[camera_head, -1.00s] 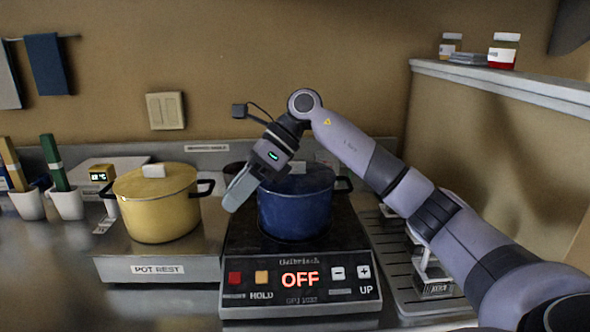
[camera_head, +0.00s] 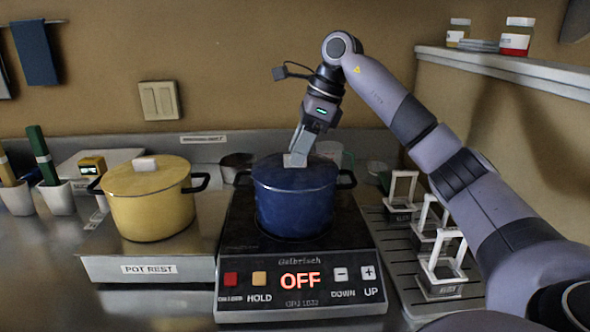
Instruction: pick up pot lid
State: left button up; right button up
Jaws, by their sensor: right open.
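A blue pot (camera_head: 294,210) with its blue lid (camera_head: 272,175) on stands on the black cooktop, whose display reads OFF. The lid's pale knob is at the fingertips and hard to tell apart from them. My right gripper (camera_head: 297,157) points down at the middle of this lid, its fingers around or right beside the knob. It is open. A yellow pot (camera_head: 151,207) with a yellow lid (camera_head: 147,178) and pale block knob (camera_head: 145,164) stands on the surface labelled POT REST. My left gripper is not in view.
The cooktop (camera_head: 300,289) has buttons along its front. Several white-framed holders (camera_head: 443,262) stand on a slatted rack at the right. White cups (camera_head: 57,198) with coloured handles stand at the left. A shelf (camera_head: 510,70) with jars runs along the upper right.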

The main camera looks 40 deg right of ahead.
jog(key=shift+a+f, duration=0.1)
jog(key=shift+f, duration=0.25)
jog(key=shift+c, duration=0.3)
grip_shut()
jog(key=shift+w, duration=0.1)
notch_tip(320, 180, up, 6)
jog(key=shift+r+p, duration=0.25)
jog(key=shift+p, duration=0.4)
notch_tip(320, 180, up, 13)
jog(key=p, duration=0.3)
jog(key=shift+r+p, duration=0.2)
jog(key=shift+p, duration=0.2)
